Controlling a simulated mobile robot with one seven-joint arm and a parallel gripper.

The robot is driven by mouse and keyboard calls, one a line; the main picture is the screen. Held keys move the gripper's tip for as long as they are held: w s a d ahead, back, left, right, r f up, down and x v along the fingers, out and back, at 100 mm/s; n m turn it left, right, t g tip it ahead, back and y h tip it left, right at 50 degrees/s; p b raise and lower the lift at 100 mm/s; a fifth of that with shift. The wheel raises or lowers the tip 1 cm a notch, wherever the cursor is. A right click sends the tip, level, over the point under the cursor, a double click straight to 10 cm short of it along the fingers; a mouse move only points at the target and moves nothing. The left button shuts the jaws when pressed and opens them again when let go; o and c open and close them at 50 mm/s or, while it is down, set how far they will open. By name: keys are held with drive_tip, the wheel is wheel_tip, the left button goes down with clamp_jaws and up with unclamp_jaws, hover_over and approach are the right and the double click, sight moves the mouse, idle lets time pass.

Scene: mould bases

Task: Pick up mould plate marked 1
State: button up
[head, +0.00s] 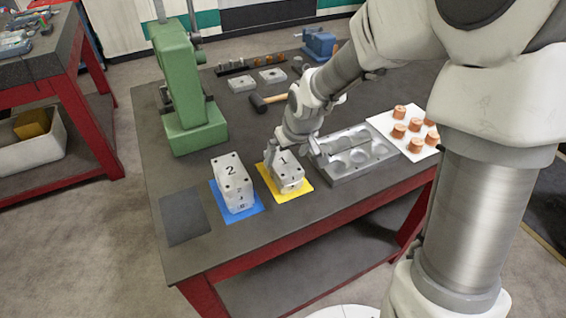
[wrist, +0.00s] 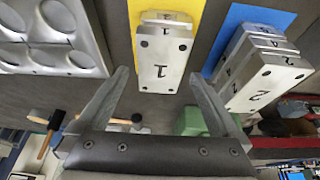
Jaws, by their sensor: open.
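The metal mould plate marked 1 (head: 286,161) lies on top of a small stack on the yellow mat (head: 268,190). In the wrist view the plate marked 1 (wrist: 166,66) shows its numeral and dark corner holes, with more stack layers behind it. My gripper (head: 293,156) is open above this stack. In the wrist view my gripper (wrist: 155,78) has one finger on each side of the plate in the picture, with visible gaps. It holds nothing. In the head view the arm partly hides the stack.
A taller stack marked 2 (head: 231,171) stands on a blue mat (head: 246,212) to the left. A metal cavity tray (head: 340,172) lies close on the right. A green press (head: 186,85) and a mallet (head: 268,101) are behind. A dark mat (head: 184,217) at left is empty.

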sight(283, 165)
drive_tip(key=shift+x, duration=1.5)
drive_tip(key=shift+r, duration=0.1)
clamp_jaws()
